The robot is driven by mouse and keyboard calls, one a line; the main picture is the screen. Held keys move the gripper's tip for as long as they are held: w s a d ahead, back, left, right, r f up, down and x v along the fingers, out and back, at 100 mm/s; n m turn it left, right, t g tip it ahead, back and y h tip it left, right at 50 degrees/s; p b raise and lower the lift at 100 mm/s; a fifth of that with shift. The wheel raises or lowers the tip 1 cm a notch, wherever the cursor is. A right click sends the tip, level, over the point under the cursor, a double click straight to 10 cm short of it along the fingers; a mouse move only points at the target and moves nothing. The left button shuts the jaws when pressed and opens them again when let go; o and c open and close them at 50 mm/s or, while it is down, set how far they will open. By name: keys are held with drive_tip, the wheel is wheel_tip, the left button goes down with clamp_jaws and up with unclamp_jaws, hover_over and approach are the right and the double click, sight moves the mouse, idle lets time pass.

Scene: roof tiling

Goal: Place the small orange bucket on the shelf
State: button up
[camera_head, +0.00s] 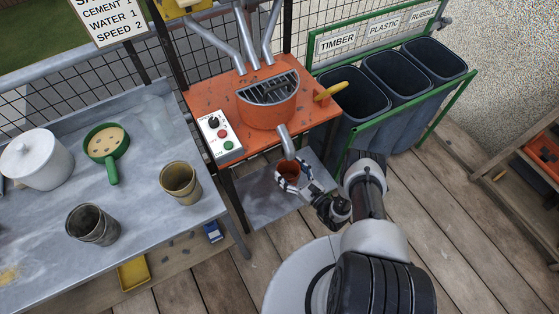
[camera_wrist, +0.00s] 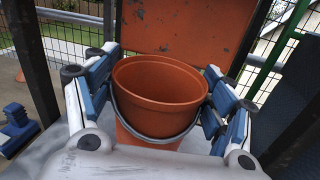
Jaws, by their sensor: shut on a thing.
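The small orange bucket (camera_head: 289,169) is under the metal spout of the orange machine (camera_head: 267,103). My gripper (camera_head: 293,178) is shut around it, with a finger on each side. In the wrist view the bucket (camera_wrist: 158,95) is upright between the blue-and-white fingers of my gripper (camera_wrist: 160,65), its grey handle hanging at the front.
A grey worktable (camera_head: 140,235) at left holds a white pot (camera_head: 36,160), a green pan (camera_head: 106,146) and two cups. Timber, plastic and rubble bins (camera_head: 395,80) stand behind my arm. The plank floor (camera_head: 440,220) is open at right.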

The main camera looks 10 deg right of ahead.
sight(282, 171)
drive_tip(key=shift+w, duration=0.1)
drive_tip(key=shift+s+f+b, duration=0.2)
drive_tip(key=shift+f+b, duration=0.45)
drive_tip(key=shift+f, duration=0.15)
wheel_tip(282, 171, down, 5)
drive_tip(key=b, duration=0.3)
drive_tip(key=shift+r, duration=0.1)
drive_tip(key=o, duration=1.4)
drive_tip(key=shift+o, duration=0.2)
drive_tip(key=shift+d, duration=0.1)
